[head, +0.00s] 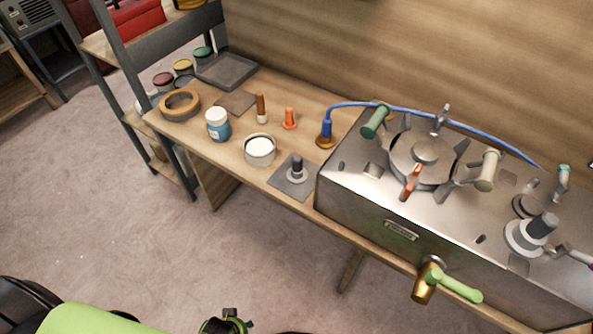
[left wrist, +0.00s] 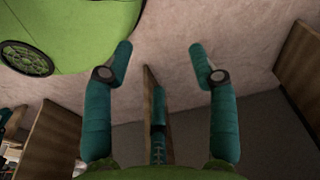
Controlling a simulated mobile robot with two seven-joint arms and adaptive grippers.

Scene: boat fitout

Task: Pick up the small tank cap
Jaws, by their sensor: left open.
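A small grey cap with a dark upright knob (head: 297,171) stands on a dark square pad (head: 280,185) near the bench's front edge, just left of the steel unit. A larger similar cap (head: 530,236) sits on top of the steel unit at the right; I take the smaller one to be the small tank cap. My left gripper (left wrist: 160,62) shows in the left wrist view with its two teal fingers wide apart and nothing between them. It is away from the cap, which is not in that view. My right gripper is not in view.
The steel unit (head: 365,222) has a star-shaped valve (head: 424,158), green-handled parts and a blue hose (head: 345,104).

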